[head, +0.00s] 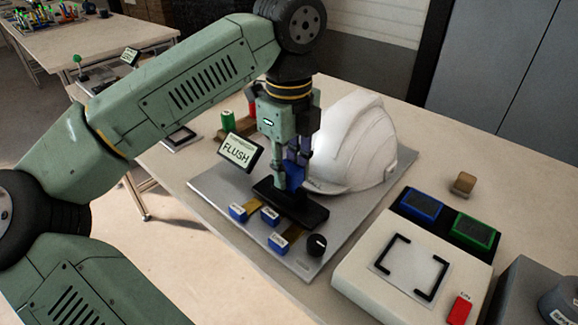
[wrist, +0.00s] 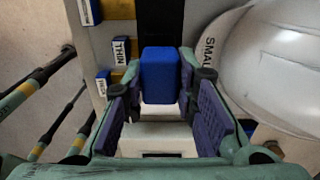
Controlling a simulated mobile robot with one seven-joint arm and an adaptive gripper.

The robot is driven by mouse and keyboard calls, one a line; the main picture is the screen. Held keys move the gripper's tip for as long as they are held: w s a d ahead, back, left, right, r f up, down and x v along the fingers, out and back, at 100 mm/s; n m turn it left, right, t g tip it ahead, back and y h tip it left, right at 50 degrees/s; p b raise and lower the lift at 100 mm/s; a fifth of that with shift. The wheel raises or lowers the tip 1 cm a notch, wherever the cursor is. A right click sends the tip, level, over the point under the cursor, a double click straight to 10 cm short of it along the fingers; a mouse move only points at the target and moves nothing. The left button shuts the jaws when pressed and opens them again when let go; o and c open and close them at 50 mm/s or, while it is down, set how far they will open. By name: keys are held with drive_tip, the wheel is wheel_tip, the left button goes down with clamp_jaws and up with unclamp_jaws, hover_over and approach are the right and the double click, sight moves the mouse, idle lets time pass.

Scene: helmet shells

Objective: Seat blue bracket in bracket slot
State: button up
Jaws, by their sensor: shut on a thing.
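The blue bracket (head: 294,179) stands upright between the fingers of my gripper (head: 293,170), right over the black base (head: 304,212) on the grey plate. In the wrist view, the blue bracket (wrist: 160,74) sits between the two purple-padded fingertips (wrist: 163,90), and my gripper is shut on it. A dark strip of the base (wrist: 163,20) shows beyond it. The bracket's lower end and the slot are hidden, so I cannot tell how deep it sits. A small display (head: 239,151) beside the base reads "FLUSH".
A white helmet shell (head: 350,145) stands close on the right of my gripper. Small labelled blue blocks (head: 270,215) and a black knob (head: 317,244) lie at the plate's front. A white box with blue and green pads (head: 420,204) and a red switch (head: 460,310) is at the right.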

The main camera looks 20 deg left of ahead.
drive_tip(key=shift+f+b, duration=0.85)
drive_tip(key=shift+f, duration=0.05)
idle(0.6)
idle(0.4)
drive_tip(key=o, duration=1)
drive_tip(key=shift+o, duration=0.2)
drive_tip(key=shift+r, duration=0.1)
